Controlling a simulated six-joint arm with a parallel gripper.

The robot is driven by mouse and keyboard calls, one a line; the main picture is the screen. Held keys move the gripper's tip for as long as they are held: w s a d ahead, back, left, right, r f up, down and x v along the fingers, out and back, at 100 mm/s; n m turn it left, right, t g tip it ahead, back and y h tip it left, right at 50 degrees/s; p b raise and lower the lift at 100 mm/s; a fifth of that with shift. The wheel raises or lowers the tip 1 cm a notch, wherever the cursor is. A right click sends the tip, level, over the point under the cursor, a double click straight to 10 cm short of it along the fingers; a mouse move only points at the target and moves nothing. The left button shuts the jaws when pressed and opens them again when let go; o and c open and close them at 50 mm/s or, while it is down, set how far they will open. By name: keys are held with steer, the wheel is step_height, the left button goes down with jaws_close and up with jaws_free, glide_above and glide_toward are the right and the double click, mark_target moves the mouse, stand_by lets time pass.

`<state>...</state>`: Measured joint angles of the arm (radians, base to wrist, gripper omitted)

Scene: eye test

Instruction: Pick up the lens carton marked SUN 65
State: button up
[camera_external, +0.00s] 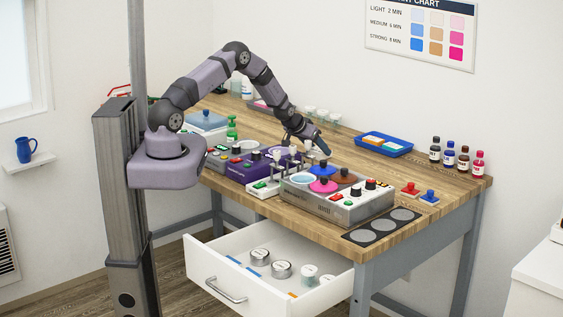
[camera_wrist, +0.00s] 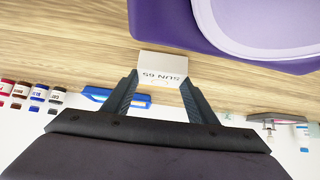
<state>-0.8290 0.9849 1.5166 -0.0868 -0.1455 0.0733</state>
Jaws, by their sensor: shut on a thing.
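The lens carton marked SUN 65 (camera_wrist: 162,64) is a small white box in the wrist view, its lettering upside down. My gripper (camera_wrist: 160,82) has one dark finger on each side of the carton and is shut on it. Whether the carton touches the table or hangs just above it, I cannot tell. In the external view my gripper (camera_external: 318,146) is low over the table, behind the row of machines. The carton cannot be clearly made out there.
A purple machine (camera_wrist: 165,25) is close to the carton. A grey machine with coloured wells (camera_external: 340,212) stands at the table's front. A blue tray (camera_external: 384,144) and several small bottles (camera_external: 449,157) stand at the back right. An open drawer (camera_external: 215,259) juts out in front.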

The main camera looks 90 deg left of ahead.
mark_target(317, 150)
steer(key=shift+r, duration=0.7)
step_height(317, 150, up, 8)
steer(key=p, duration=0.3)
steer(key=shift+r, duration=0.25)
